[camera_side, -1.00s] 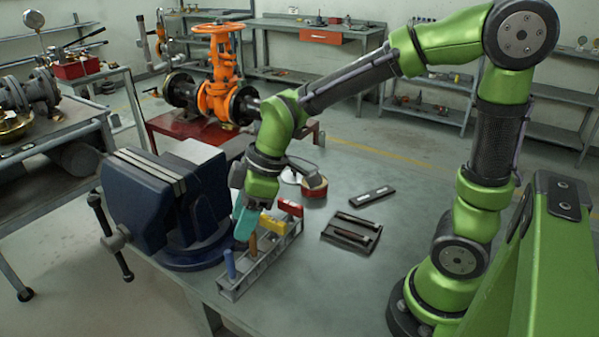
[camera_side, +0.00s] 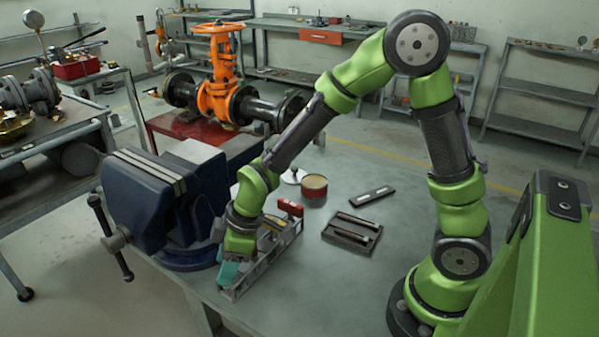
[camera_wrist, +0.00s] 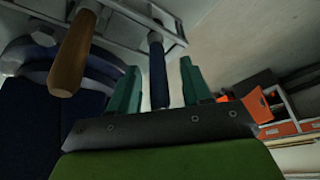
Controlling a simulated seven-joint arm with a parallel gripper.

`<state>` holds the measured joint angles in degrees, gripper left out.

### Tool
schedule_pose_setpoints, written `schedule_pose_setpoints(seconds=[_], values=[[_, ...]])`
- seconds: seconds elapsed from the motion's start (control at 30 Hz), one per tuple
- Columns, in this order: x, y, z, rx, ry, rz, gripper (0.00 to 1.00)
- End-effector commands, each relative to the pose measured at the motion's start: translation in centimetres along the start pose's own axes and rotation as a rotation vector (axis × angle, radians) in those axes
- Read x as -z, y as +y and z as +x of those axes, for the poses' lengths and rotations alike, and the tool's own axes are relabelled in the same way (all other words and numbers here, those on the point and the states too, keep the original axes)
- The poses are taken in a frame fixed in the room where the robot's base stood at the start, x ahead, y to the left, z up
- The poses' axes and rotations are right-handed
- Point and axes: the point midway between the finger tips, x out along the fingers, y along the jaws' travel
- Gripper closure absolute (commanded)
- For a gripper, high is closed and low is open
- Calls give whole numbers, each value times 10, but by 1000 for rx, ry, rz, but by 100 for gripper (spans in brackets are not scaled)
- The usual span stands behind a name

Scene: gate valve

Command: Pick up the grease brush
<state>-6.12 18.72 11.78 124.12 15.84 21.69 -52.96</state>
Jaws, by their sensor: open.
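My gripper (camera_side: 229,272) is low at the near-left end of a grey tool rack (camera_side: 264,266) on the bench. In the wrist view, its teal fingers (camera_wrist: 158,88) are open on either side of a dark blue upright handle (camera_wrist: 157,70). I cannot tell whether they touch it. A wooden handle (camera_wrist: 72,58) stands left of the fingers. Both handles rise from the rack, and their lower ends are not clear, so I cannot tell which belongs to the grease brush. In the side view, my gripper hides the blue handle. A red-topped tool (camera_side: 290,207) stands at the rack's far end.
A dark blue bench vise (camera_side: 150,205) stands close left of the gripper. A black tray (camera_side: 352,231), a flat dark piece (camera_side: 372,196) and a red round tin (camera_side: 314,185) lie right of and behind the rack. The bench's right-hand middle is clear.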

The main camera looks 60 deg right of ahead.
Motion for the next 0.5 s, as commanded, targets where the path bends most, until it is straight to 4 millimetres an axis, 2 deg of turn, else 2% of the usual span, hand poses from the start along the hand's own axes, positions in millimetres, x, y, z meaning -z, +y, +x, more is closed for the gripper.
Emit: schedule_pose_setpoints(seconds=[0.13, 0.43, 0.5], values=[[0, 0, 0, 0, 0, 0, 53], [0, 0, -1, 0, 0, 1, 99], [0, 0, -1, 0, 0, 1, 100]])
